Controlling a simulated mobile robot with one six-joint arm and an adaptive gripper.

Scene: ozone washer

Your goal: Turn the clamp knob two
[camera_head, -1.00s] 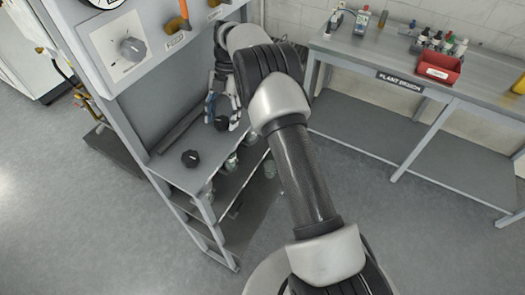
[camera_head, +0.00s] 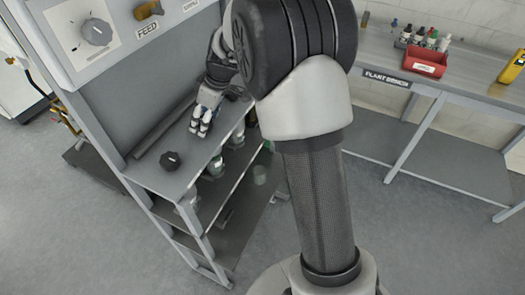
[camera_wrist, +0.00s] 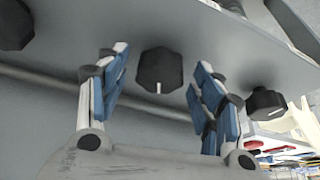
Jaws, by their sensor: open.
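Several black clamp knobs are mounted on the grey ledge. In the wrist view, one middle knob (camera_wrist: 158,70) with a white mark sits between the two fingers of my gripper (camera_wrist: 160,62), with gaps on both sides. Another knob (camera_wrist: 15,25) is at the upper left and a third (camera_wrist: 264,102) is to the right, outside the fingers. My gripper is open and holds nothing. In the head view, my gripper (camera_head: 203,124) points down at the ledge, and one knob (camera_head: 171,160) shows nearer the front. No numbers are visible on the knobs.
A panel with a grey dial (camera_head: 97,32) and a FEED label (camera_head: 147,30) stands above the ledge (camera_head: 172,183). Jars (camera_head: 216,166) sit on the shelf below. A workbench with a red bin (camera_head: 425,60) is at the right.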

